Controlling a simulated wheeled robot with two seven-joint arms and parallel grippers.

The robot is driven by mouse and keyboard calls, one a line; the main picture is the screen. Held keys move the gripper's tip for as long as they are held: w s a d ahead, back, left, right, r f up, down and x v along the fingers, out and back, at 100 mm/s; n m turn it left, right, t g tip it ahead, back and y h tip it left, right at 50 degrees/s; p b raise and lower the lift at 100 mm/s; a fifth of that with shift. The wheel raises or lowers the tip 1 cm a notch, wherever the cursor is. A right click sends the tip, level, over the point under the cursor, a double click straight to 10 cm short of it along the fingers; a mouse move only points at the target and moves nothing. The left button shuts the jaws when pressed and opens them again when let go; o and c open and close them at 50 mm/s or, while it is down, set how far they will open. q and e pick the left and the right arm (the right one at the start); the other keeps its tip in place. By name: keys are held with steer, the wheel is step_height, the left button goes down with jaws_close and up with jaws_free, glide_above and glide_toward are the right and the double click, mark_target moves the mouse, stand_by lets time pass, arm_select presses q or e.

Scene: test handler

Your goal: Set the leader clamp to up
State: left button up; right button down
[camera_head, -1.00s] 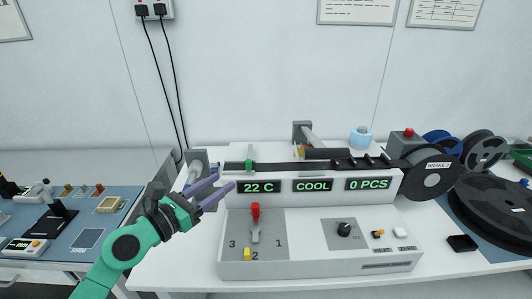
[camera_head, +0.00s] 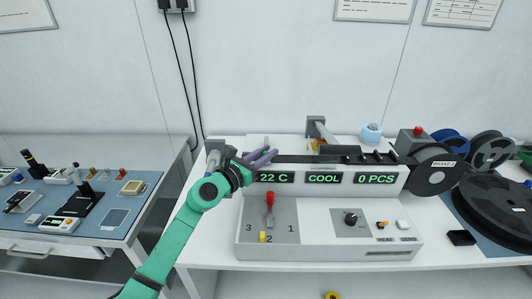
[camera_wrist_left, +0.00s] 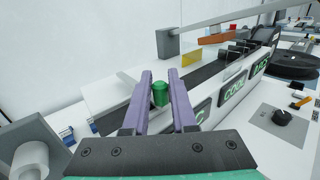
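The leader clamp, a small piece with a green knob (camera_wrist_left: 160,94), sits by the left end of the dark track on the machine. In the left wrist view the knob appears between the two purple fingers of my left gripper (camera_wrist_left: 160,75), with the fingers apart. I cannot tell whether either finger touches it, or whether the clamp is up or down. In the head view my left gripper (camera_head: 267,155) is over the left end of the machine and hides the clamp. My right gripper is not in view.
The white machine (camera_head: 330,248) shows 22 C, COOL and 0 PCS. Its front has a red-tipped lever (camera_head: 270,200) and a black knob (camera_head: 351,218). A brake reel (camera_head: 434,174) stands at the right end. A grey bracket (camera_wrist_left: 166,42) rises behind the track.

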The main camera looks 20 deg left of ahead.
arm_select(q)
jaws_close()
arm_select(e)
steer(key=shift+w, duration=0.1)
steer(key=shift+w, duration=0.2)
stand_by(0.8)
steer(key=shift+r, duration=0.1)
